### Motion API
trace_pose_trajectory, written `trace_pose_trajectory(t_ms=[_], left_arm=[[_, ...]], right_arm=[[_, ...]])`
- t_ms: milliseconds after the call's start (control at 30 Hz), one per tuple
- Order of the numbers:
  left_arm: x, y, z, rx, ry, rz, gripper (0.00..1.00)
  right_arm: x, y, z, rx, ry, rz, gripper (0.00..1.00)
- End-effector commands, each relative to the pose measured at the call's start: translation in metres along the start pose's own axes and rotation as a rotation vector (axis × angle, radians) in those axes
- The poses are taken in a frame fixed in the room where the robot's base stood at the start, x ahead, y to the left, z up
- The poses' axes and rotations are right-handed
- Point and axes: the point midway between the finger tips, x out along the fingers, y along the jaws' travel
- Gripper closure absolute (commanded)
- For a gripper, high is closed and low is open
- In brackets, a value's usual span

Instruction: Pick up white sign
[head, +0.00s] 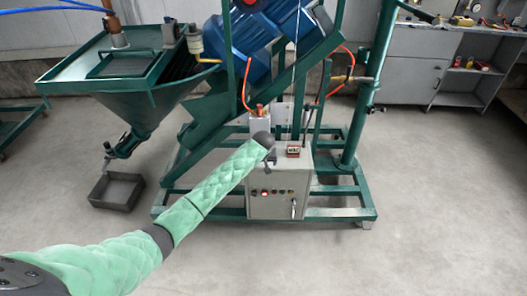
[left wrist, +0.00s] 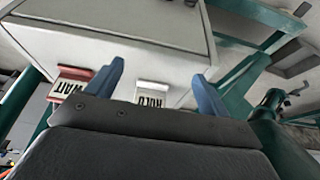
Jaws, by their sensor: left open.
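The white sign (left wrist: 154,94), with dark lettering on its face, sits at the edge of a light grey box in the left wrist view. A red-framed sign reading WAIT (left wrist: 70,84) is to its left; it also shows in the head view (head: 293,151) on top of the grey control box (head: 268,198). My left gripper (left wrist: 159,72) is open, its blue fingers on either side of the white sign, with visible gaps. The dark gripper body hides the sign's lower part. In the head view my left arm reaches to the box top, and I cannot make out the white sign there.
The control box stands on a green machine frame (head: 340,213), with posts and orange hoses close around it. A green hopper (head: 140,85) and a dark bin (head: 117,191) are at the left. A workbench (head: 420,70) is at the back right. The floor in front is clear.

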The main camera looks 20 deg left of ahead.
Motion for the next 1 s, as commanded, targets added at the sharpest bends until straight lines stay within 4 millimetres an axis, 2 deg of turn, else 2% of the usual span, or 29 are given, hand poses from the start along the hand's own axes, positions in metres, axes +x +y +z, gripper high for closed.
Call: trace_pose_trajectory(t_ms=[33, 200, 633, 900, 1000], left_arm=[[0.001, 0.0, -0.01, -0.001, 0.001, 0.0, 0.2], [0.011, 0.001, -0.033, -0.001, 0.0, 0.0, 0.2], [0.023, 0.001, -0.061, -0.001, 0.0, 0.001, 0.2], [0.037, 0.001, -0.094, 0.0, 0.0, 0.0, 0.2], [0.044, 0.0, -0.092, 0.0, -0.002, 0.0, 0.2]], right_arm=[[0.017, 0.002, 0.002, -0.001, -0.018, 0.004, 1.0], [0.037, 0.003, 0.001, -0.001, -0.019, 0.005, 1.0], [0.058, 0.004, 0.0, -0.001, -0.018, 0.006, 1.0], [0.082, 0.007, 0.004, -0.002, -0.021, 0.01, 1.0], [0.1, 0.008, 0.002, -0.002, -0.022, 0.012, 1.0]])
